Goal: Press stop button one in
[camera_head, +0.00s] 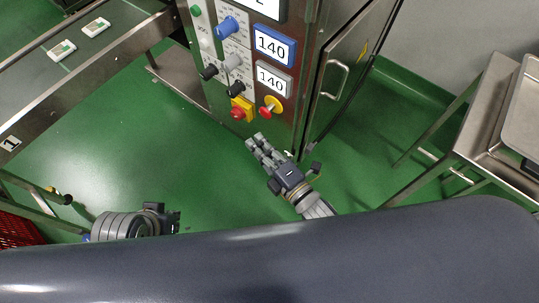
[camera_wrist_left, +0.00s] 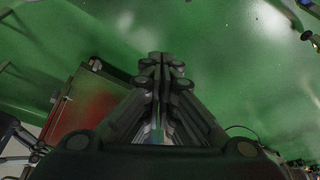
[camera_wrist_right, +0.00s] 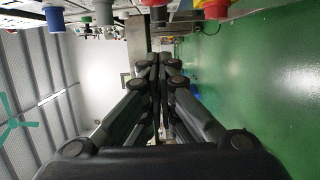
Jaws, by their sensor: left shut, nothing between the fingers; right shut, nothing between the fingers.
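The steel control panel (camera_head: 215,75) carries two red stop buttons low down. One red button (camera_head: 238,113) sits on a square yellow base; the other red button (camera_head: 266,111) has a round yellow collar. I cannot tell which is number one. My right gripper (camera_head: 255,141) is shut and empty, just below the buttons and apart from them. In the right wrist view its closed fingertips (camera_wrist_right: 160,58) point ahead, with a red button (camera_wrist_right: 214,9) at the top edge. My left gripper is shut and empty in the left wrist view (camera_wrist_left: 161,58), low over the green floor.
Above the buttons are a blue knob (camera_head: 228,26), black and grey knobs, and two displays reading 140. A conveyor (camera_head: 75,75) with teabag packets runs at left. A cabinet door with a handle (camera_head: 335,78) is right of the panel. A steel table (camera_head: 490,135) stands far right.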

